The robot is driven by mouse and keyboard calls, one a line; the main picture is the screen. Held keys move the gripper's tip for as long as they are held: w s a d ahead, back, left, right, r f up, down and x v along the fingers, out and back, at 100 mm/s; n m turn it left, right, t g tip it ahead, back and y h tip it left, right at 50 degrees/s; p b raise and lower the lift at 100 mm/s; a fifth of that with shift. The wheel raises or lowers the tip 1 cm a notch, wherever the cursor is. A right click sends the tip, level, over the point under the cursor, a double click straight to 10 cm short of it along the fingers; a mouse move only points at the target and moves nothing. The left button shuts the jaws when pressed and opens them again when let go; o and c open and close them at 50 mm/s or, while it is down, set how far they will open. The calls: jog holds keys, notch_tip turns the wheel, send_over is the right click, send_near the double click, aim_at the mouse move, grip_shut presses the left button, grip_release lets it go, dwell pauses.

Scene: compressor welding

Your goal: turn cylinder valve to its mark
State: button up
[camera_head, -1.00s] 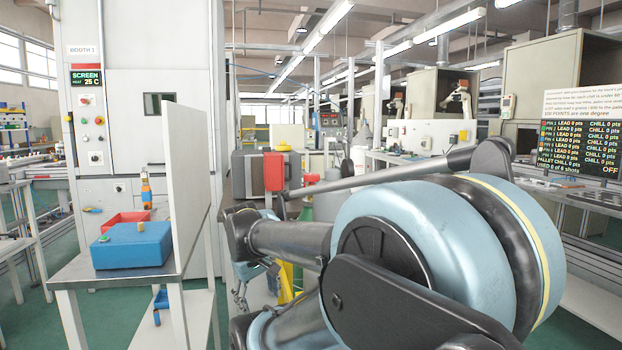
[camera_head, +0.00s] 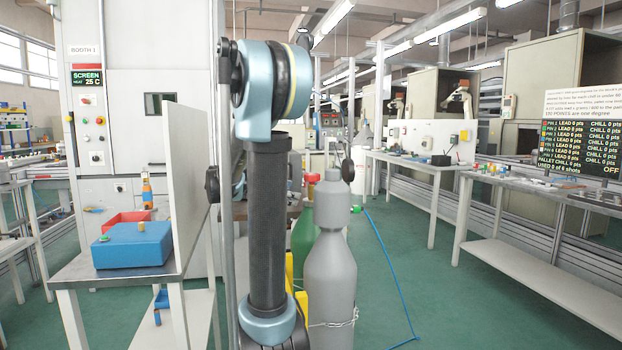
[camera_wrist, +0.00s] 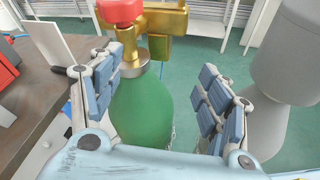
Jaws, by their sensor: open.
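A green gas cylinder (camera_wrist: 143,110) with a brass valve (camera_wrist: 165,22) and a red knob (camera_wrist: 120,10) on top stands upright in the wrist view. My gripper (camera_wrist: 165,88) is open, its blue-padded fingers on either side of the cylinder's shoulder in that view, with nothing held. The knob lies beyond the fingertips, towards the top of the picture. In the head view the green cylinder (camera_head: 302,235) is partly hidden by my arm and by a grey cylinder. Its red knob (camera_head: 313,178) shows above it. I cannot make out the valve's mark.
The grey cylinder (camera_head: 332,280) stands close to the right of the green one, and also shows in the wrist view (camera_wrist: 285,60). A brown bench top (camera_wrist: 35,85) lies on the left there. A blue hose (camera_head: 393,280) runs over open green floor.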

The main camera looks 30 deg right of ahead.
aim_at(313, 174)
jog(key=w+r+n+g+h, duration=0.1)
jog(key=w+r+n+h, duration=0.1)
jog(key=w+r+h, duration=0.3)
jog(key=d, duration=0.4)
jog(key=d+y, duration=0.1)
jog(key=d, duration=0.3)
jog(key=d+y, duration=0.1)
jog(key=d, duration=0.3)
jog(key=shift+w+d+f, duration=0.25)
jog(key=shift+d+f, duration=0.05)
jog(key=shift+f, duration=0.1)
jog(key=c, duration=1.1)
